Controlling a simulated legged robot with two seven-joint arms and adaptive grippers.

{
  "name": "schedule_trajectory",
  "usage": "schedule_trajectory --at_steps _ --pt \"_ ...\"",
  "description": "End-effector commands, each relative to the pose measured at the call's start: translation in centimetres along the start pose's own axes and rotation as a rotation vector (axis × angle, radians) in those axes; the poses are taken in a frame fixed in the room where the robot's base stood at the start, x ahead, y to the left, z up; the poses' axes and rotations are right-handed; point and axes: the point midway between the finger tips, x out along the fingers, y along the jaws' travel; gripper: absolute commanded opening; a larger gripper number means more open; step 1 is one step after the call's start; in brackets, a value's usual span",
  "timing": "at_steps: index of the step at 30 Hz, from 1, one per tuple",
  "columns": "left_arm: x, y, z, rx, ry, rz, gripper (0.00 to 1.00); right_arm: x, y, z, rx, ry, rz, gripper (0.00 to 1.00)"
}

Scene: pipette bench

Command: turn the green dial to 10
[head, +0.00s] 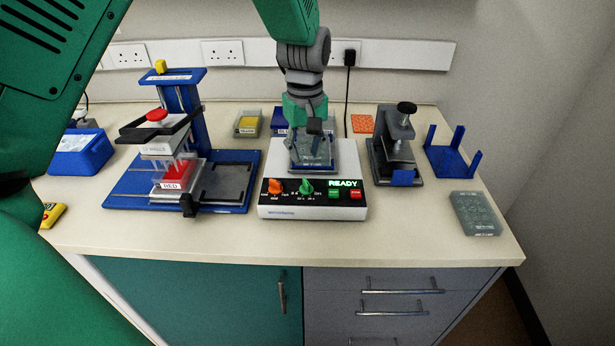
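The green dial (306,187) sits on the black front panel of a white bench device (313,213), right of an orange dial (275,186). Small markings surround the dial, too small to read surely. The panel display reads READY (345,183). My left gripper (311,150) points down over the device's top, behind the panel and apart from the green dial. A clear plate-like piece (312,163) is under or between its fingers; I cannot tell whether they hold it. My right gripper is not in view.
A blue pipetting stand (120,192) with a red rack is at left. A grey press (393,152), a blue open holder (451,158) and a clear plate (475,214) are at right. Green and red buttons sit right of the dial. The bench front strip is clear.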

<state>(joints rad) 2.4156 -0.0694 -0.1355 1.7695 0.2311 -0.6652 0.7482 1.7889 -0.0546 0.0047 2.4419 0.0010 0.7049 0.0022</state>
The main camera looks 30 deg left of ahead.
Motion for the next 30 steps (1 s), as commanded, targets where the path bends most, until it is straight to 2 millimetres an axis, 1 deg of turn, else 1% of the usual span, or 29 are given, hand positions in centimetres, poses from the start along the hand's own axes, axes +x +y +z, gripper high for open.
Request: schedule_trajectory --at_steps 1,6,9,12,18,25,26,27,28,30 --pt "1.3 0.0 0.0 0.000 -0.005 -0.004 0.28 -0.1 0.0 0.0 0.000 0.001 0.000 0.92" --pt "4.8 -0.1 0.1 0.000 -0.004 -0.003 0.28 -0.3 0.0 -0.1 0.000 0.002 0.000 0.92" --pt "6.3 -0.2 0.1 -0.001 -0.002 -0.002 0.28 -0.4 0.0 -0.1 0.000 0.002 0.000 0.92" --pt "7.5 -0.1 0.1 0.000 -0.001 -0.001 0.28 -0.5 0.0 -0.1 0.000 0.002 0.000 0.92" --pt "8.5 0.0 0.0 0.000 0.000 0.000 0.28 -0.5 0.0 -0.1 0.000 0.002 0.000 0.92" --pt "8.5 -0.1 0.0 0.000 0.001 0.001 0.28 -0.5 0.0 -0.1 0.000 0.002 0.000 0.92" --pt "8.5 -0.1 0.0 0.000 0.001 0.001 0.21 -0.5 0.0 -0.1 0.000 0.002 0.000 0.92" --pt "8.5 -0.1 0.0 0.000 0.001 0.001 0.07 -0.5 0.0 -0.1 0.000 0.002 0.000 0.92" --pt "8.5 -0.1 0.0 0.000 0.001 0.001 0.00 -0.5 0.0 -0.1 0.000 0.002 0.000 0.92" --pt "8.5 -0.1 0.0 0.000 0.001 0.001 0.00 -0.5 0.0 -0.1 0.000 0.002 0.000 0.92"
